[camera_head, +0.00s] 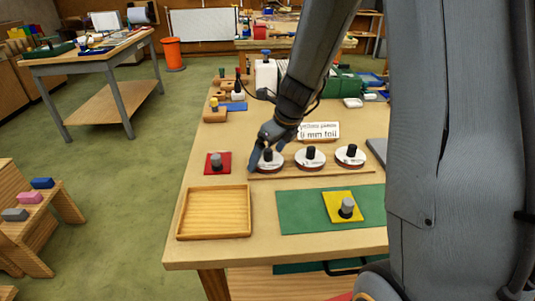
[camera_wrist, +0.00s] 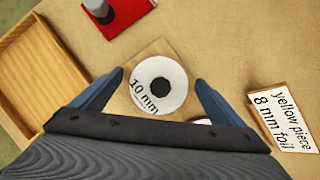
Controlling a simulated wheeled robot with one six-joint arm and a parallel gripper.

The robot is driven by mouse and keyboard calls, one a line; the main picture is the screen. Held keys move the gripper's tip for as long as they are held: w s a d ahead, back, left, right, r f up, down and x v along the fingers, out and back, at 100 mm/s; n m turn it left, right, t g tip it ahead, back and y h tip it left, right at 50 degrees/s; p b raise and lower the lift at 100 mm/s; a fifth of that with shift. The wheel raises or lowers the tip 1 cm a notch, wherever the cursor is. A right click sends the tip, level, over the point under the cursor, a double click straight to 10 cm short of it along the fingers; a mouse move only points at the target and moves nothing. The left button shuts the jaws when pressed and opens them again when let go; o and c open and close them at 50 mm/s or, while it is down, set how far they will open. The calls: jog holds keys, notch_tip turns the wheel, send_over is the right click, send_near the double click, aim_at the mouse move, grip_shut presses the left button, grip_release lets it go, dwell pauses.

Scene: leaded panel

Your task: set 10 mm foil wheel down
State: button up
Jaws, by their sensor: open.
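The 10 mm foil wheel (camera_wrist: 174,100) is a white disc with a black knob and "10 mm" printed on it. It rests at the left end of a wooden strip (camera_head: 325,174). It also shows in the head view (camera_head: 269,166), partly hidden by my gripper. My gripper (camera_wrist: 160,78) is open, with one blue finger on each side of the wheel and visible gaps between. In the head view my gripper (camera_head: 264,158) is low over this wheel. Two similar wheels, one in the middle (camera_head: 310,162) and one on the right (camera_head: 350,160), stand on the strip.
A card (camera_wrist: 284,118) reads "yellow piece 8 mm foil". A red piece (camera_head: 226,168) with a grey knob lies left, behind an empty wooden tray (camera_head: 178,228). A yellow piece (camera_head: 334,213) with a knob lies on a green mat (camera_head: 296,222). Tools and blocks crowd the back.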

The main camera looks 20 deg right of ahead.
jog(key=v, duration=1.1)
jog(key=s+f+n, duration=0.2)
jog(key=s+n, duration=0.3)
jog(key=n, duration=0.4)
jog(key=s+a+f+n+g+h, duration=0.1)
jog(key=s+f+n, duration=0.2)
jog(key=s+n, duration=0.2)
jog(key=s+f+n+g+h, duration=0.1)
jog(key=s+n, duration=0.4)
jog(key=n, duration=0.7)
jog(key=shift+s+a+f+n, duration=0.2)
jog(key=shift+s+f+n, duration=0.1)
jog(key=shift+f, duration=0.35)
jog(key=shift+s+f+n, duration=0.25)
jog(key=shift+s+n, duration=0.4)
jog(key=shift+n, duration=0.65)
